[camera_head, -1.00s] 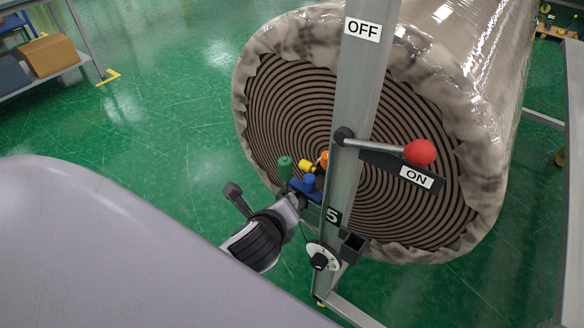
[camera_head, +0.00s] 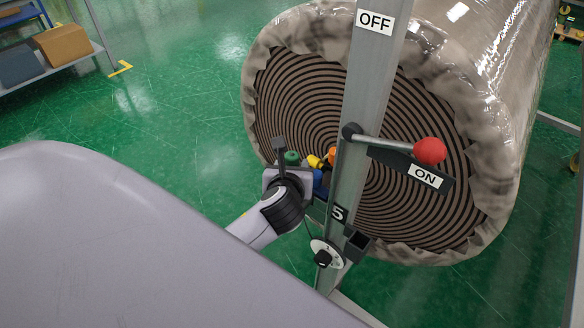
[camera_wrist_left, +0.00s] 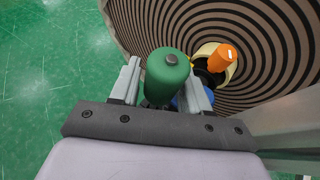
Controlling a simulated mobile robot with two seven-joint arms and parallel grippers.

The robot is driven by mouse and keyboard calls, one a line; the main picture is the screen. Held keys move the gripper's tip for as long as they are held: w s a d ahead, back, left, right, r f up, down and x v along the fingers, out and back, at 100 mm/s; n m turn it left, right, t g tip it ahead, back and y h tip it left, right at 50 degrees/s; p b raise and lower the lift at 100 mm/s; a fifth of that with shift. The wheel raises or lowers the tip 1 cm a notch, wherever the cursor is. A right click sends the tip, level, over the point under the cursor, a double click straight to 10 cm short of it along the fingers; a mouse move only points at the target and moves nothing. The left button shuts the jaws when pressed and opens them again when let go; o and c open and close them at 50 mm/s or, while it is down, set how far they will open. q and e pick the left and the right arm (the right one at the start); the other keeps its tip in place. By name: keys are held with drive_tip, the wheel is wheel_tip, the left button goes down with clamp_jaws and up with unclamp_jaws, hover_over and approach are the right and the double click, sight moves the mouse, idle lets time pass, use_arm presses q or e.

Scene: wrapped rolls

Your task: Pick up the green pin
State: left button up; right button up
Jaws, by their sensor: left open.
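The green pin (camera_head: 292,158) stands upright at the left end of a cluster of coloured pins beside the grey post. In the left wrist view the green pin (camera_wrist_left: 167,78) is a cylinder with a grey knob on top, between the two finger pads of my left gripper (camera_wrist_left: 163,85). The fingers are open, one on each side of it; I cannot tell whether either touches it. In the head view my left gripper (camera_head: 284,172) is at the cluster and hides the lower part of the pin. My right gripper is not in view.
A yellow pin (camera_head: 314,161), an orange pin (camera_wrist_left: 222,58) and a blue part (camera_head: 319,180) are close to the right. The grey post (camera_head: 364,95) carries a red-knobbed lever (camera_head: 429,151) and a dial (camera_head: 325,254). The large wrapped roll (camera_head: 455,90) stands behind.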

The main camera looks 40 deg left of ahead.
use_arm(q)
drive_tip(key=shift+w+a+f, duration=0.25)
drive_tip(key=shift+w, duration=0.25)
drive_tip(key=c, duration=0.8)
drive_tip(key=shift+o, duration=0.2)
drive_tip(key=shift+r, duration=0.1)
